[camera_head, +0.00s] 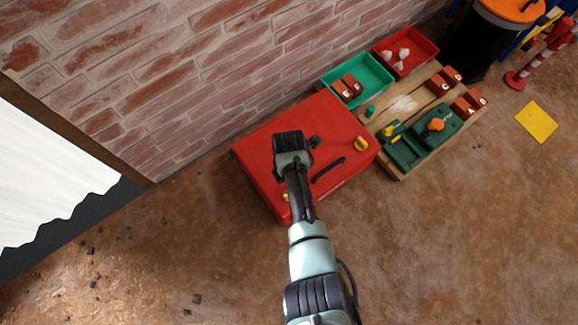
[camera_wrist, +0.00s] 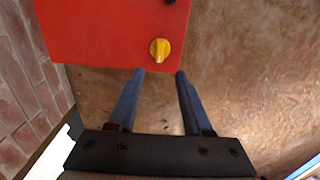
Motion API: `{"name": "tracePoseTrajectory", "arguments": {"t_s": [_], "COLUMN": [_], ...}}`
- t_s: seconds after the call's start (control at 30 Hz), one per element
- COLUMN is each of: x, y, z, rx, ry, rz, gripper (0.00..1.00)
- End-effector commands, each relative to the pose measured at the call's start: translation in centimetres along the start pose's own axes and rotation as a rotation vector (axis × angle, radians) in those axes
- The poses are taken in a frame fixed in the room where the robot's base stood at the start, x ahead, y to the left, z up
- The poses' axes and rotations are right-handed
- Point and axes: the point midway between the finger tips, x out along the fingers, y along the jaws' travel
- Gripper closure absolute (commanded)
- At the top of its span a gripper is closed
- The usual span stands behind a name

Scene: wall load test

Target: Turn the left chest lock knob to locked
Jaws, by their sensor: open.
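The red chest (camera_head: 262,152) stands against the brick wall, and part of it fills the top of the wrist view (camera_wrist: 95,30). Its left lock knob (camera_head: 286,196) is yellow and partly hidden by my arm in the head view. In the wrist view the knob (camera_wrist: 160,49) shows fully near the chest's corner, with its ridge pointing down the picture. My gripper (camera_wrist: 160,71) is open and empty. The knob appears just beyond the fingertips, in line with the gap between them and not touched. The head view hides the fingers. The right yellow knob (camera_head: 361,144) is near the chest's other front corner.
A black handle (camera_head: 328,170) lies between the knobs. Right of the chest is a wooden board (camera_head: 396,172) with green parts and brown blocks, beside a green bin (camera_head: 334,75) and a red bin (camera_head: 431,47). The floor in front (camera_head: 440,250) is clear.

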Motion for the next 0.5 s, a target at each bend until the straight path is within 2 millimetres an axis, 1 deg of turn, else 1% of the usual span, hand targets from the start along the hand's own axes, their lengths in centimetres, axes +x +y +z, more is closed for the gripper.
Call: {"name": "tracePoseTrajectory", "arguments": {"t_s": [0.03,0.17,0.5], "x": [-1.1,-2.1,-2.4], "y": [0.0,0.0,0.0], "z": [-0.1,-0.1,-0.1], "rx": [0.0,-0.001,-0.001], "ry": [0.001,0.002,0.002], "rz": [0.001,0.0,-0.001], "gripper": [0.5,0.5,0.5]}}
